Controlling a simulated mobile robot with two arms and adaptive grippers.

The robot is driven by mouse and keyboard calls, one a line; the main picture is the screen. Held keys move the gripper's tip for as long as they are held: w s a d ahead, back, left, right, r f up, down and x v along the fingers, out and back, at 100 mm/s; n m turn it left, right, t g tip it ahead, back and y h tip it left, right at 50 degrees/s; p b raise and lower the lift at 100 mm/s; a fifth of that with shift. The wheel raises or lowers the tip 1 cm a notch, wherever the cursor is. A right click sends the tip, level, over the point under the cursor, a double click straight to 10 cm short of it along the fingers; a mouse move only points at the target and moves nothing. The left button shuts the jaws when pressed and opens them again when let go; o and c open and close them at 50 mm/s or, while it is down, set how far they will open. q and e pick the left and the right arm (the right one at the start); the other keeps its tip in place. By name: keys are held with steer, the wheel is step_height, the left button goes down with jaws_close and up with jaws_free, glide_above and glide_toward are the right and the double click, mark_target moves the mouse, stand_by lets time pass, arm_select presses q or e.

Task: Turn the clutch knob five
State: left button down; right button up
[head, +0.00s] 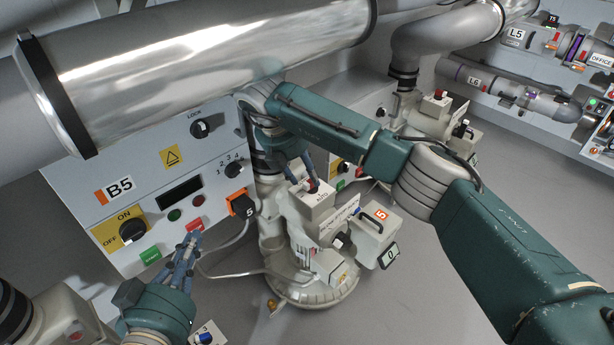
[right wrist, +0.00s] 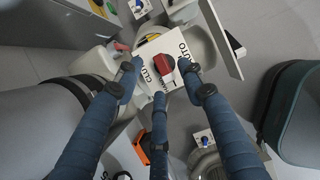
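The clutch knob (right wrist: 165,66), red and black, sits on a white box (right wrist: 148,50) lettered CLUTCH and AUTO in the right wrist view. In the head view this box (head: 318,207) tops the machine with the orange 5 tag (head: 380,215). My right gripper (right wrist: 158,80) has its blue fingers spread around the knob; one fingertip is very near its right side, and contact cannot be told. It also shows over the box in the head view (head: 304,176). My left gripper (head: 190,243) is before the B5 panel, fingers pointing up; their gap is unclear.
The B5 control panel (head: 185,140), with dials and buttons, stands left of the machine. A large shiny pipe (head: 210,60) crosses above. Grey floor (head: 430,300) is clear at lower right.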

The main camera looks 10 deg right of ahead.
steer(key=s+a, duration=0.6)
steer(key=a, duration=0.4)
steer(key=shift+s+r, duration=0.15)
steer(key=shift+s, duration=0.25)
